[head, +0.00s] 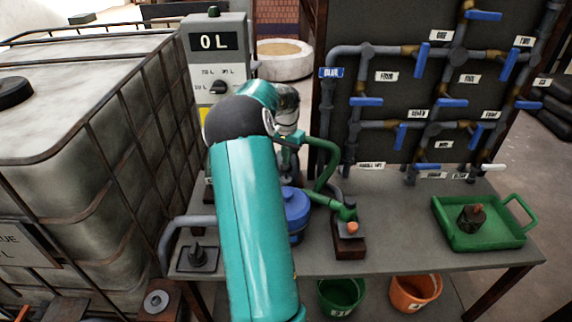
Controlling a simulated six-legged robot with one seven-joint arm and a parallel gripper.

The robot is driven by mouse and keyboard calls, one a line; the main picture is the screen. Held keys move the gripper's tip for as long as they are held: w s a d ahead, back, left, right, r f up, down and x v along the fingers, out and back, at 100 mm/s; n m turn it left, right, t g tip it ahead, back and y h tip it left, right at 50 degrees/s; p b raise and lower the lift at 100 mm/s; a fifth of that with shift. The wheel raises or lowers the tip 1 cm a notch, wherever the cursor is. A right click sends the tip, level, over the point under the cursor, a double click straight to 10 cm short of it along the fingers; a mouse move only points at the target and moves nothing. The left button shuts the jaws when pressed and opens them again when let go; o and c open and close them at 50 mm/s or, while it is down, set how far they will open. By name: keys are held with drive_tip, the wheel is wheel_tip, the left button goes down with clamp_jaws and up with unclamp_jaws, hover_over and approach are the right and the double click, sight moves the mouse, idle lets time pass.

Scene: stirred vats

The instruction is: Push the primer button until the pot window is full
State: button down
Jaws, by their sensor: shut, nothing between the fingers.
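A blue pot (296,208) stands on the grey bench, partly hidden behind my teal arm. No window on it shows from here. A green pipe (328,165) curves down beside it. I cannot tell whether this knob is the primer button. My arm rises from the bottom and bends away past its elbow.
A caged tank (70,110) fills the left. A board of pipes with blue valve handles (366,101) stands behind the bench. A green tray (465,238) holds a dark object (472,217). Green (342,293) and orange (415,290) buckets stand below.

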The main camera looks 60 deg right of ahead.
drive_tip(key=shift+f, duration=1.6)
drive_tip(key=shift+r, duration=2.15)
wheel_tip(320, 180, up, 6)
drive_tip(key=shift+f, duration=0.1)
